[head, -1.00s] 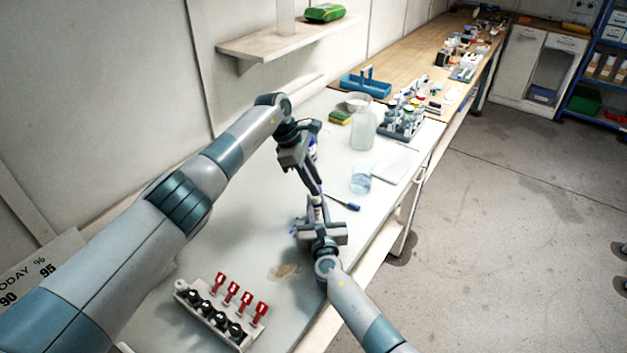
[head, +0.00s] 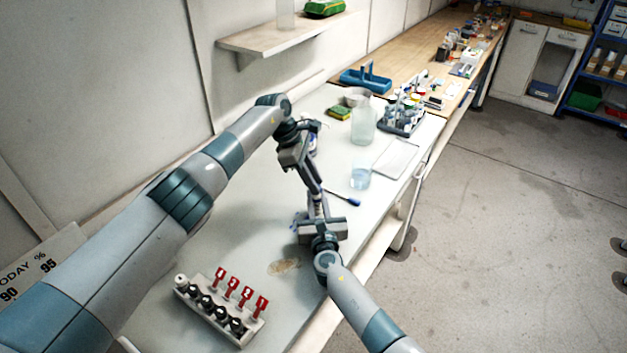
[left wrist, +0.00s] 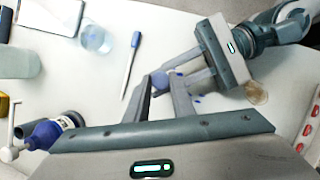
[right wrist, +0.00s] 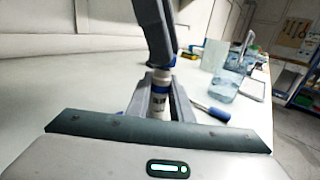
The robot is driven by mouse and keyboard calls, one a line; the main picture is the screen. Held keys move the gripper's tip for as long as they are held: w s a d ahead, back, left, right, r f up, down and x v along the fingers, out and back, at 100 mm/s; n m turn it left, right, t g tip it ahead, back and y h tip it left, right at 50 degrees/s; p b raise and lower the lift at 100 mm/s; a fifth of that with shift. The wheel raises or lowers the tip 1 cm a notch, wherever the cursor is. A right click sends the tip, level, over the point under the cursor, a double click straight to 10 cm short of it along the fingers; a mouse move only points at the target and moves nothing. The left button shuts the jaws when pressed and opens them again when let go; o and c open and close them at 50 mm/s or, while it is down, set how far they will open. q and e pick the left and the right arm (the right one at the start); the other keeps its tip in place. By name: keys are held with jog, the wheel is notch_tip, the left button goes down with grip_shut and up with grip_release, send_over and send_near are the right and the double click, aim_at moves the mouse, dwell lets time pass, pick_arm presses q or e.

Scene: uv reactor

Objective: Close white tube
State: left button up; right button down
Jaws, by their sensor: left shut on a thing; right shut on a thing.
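The white tube (right wrist: 158,104) stands upright between the fingers of my right gripper, clear of the table as far as I can tell. My right gripper (head: 318,212) is shut on it; its fingers also show in the right wrist view. My left gripper (head: 316,193) comes down from above, right over the tube. It is shut on a small blue cap (left wrist: 160,82) at the tube's top. The left fingers hide much of the cap, so I cannot tell whether it is seated on the tube.
A blue-tipped stick (head: 345,200) and a beaker of liquid (head: 360,176) lie beyond the grippers. A bottle (head: 363,125) and a tube rack (head: 402,118) stand farther back. A rack with red-handled items (head: 222,308) is at the front. The table's right edge is close.

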pick_arm(q)
jog(key=shift+f, duration=0.55)
jog(key=o, duration=1)
pick_arm(e)
jog(key=shift+f, duration=0.1)
pick_arm(q)
jog(key=shift+r, duration=0.1)
jog(key=shift+r, duration=2.15)
jog(key=o, duration=0.6)
jog(key=shift+c, duration=0.2)
